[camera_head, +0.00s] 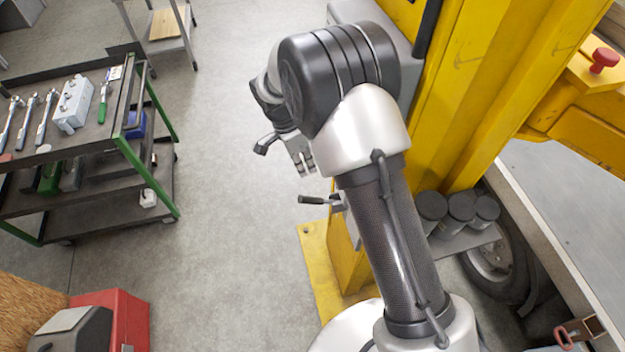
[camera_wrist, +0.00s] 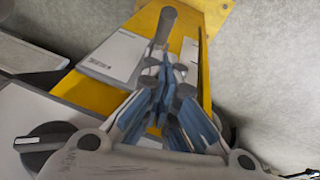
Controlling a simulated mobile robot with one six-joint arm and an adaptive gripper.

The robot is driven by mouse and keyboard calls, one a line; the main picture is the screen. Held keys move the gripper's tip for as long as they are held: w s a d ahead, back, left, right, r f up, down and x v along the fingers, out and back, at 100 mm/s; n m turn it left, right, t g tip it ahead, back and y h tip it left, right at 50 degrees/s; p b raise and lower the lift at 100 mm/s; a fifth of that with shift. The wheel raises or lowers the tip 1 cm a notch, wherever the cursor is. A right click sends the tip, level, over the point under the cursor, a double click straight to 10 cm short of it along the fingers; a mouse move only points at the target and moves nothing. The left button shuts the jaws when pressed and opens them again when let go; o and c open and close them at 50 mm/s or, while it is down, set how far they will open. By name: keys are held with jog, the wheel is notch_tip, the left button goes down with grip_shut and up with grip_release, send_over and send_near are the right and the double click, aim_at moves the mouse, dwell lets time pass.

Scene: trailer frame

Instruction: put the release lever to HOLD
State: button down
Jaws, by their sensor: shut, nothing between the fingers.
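The release lever (camera_head: 313,199) has a dark grip and sticks out to the left from the yellow post, low down. In the wrist view a grey cylindrical handle (camera_wrist: 166,26), which looks like the lever's grip, lies just beyond the fingertips. A pale label plate (camera_wrist: 118,55) is beside it; its lettering is too small to read. My gripper (camera_head: 306,166) is above the lever in the head view, apart from it by a small gap. It also shows in the wrist view (camera_wrist: 166,72), with fingers together and empty. The lever's mount is partly hidden behind my arm.
The yellow post (camera_head: 455,90) stands close to my arm. A tool cart (camera_head: 150,165) is at the left and a red box (camera_head: 125,310) at the lower left. A dark round knob (camera_wrist: 45,145) shows in the wrist view. The floor between is clear.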

jog(key=b, duration=0.2)
send_over(319, 198)
jog(key=a, duration=0.1)
jog(key=f, duration=0.9)
jog(key=shift+w+a+f, duration=0.15)
jog(key=shift+w+f, duration=0.05)
jog(key=shift+s+a+f, duration=0.1)
jog(key=shift+a+f, duration=0.15)
jog(key=shift+a, duration=0.1)
jog(key=shift+b, duration=0.3)
jog(key=shift+s+a+f+b, duration=0.2)
jog(key=shift+a+f+b, duration=0.55)
jog(key=shift+f+b, duration=0.1)
jog(key=a+f+b, duration=0.3)
jog(key=f+b, duration=0.5)
jog(key=f, duration=0.1)
jog(key=shift+s+f, duration=0.3)
jog(key=shift+s, duration=0.15)
jog(key=shift+a, duration=0.1)
jog(key=shift+a, duration=0.1)
